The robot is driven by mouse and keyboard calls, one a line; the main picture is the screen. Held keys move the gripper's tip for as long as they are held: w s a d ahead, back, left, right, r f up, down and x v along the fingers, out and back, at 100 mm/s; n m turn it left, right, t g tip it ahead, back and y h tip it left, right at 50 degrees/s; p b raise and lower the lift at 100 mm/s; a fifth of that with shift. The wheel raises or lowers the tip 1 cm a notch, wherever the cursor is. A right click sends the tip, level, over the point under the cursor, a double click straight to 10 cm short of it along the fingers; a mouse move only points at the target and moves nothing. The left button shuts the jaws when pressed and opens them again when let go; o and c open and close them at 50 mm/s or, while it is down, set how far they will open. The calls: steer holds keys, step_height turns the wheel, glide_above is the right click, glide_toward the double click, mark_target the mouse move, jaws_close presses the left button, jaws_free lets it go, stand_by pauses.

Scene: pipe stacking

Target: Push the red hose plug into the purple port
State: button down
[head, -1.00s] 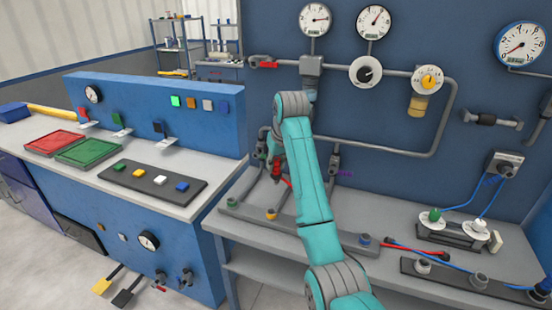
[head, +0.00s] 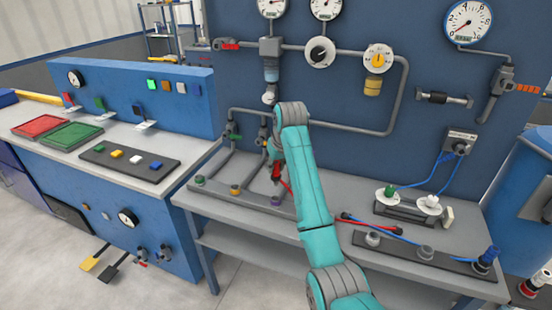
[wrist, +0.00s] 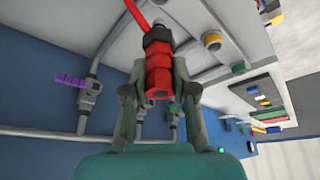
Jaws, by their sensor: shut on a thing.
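My gripper (head: 277,163) is shut on the red hose plug (wrist: 158,75), which also shows small in the head view (head: 277,172). The plug has a dark collar, and a red hose runs from it to the top of the wrist view. In the head view the plug appears just above the purple port (head: 276,201), apart from it. The purple port is on the bench beside the yellow port (head: 235,190) and green port (head: 199,180). I cannot make out the purple port in the wrist view, where the yellow port (wrist: 212,40) shows right of the plug.
Pipes and valves line the blue wall (head: 400,60) behind the bench. A purple valve handle (wrist: 70,81) shows left in the wrist view. Another red hose (head: 362,223) and a dark rail (head: 400,247) lie right of my arm. A blue console (head: 130,100) stands left.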

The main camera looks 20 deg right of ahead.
mark_target(276, 183)
steer(key=shift+a+f, duration=0.1)
steer(key=shift+f, duration=2.5)
steer(key=shift+f, duration=1.65)
steer(key=c, duration=0.8)
jaws_free()
steer(key=shift+c, duration=0.2)
